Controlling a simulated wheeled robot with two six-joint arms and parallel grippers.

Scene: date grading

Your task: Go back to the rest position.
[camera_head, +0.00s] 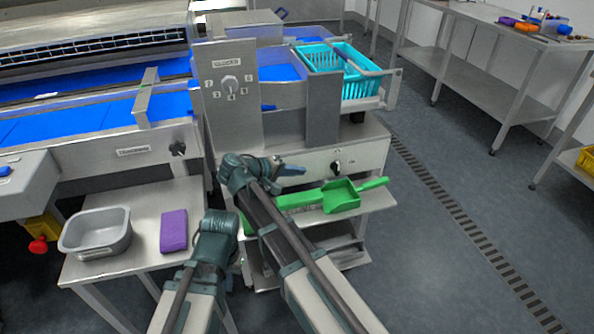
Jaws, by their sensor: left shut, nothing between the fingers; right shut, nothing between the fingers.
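My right arm reaches in from the bottom centre. Its gripper (290,169) is shut and empty, in front of the grey machine's lower panel and above the green scoop. My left arm comes in from the bottom, further to the left. The end of it with my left gripper (217,224) is right of the purple block and above the side table's right edge. It is shut with nothing held. Its fingers are hard to make out against the arm.
A grey tub (97,233) and a purple block (174,231) sit on the left side table. A green scoop (341,197) lies on the low shelf. A turquoise basket (355,84) stands on the machine. Floor (450,290) at the right is clear.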

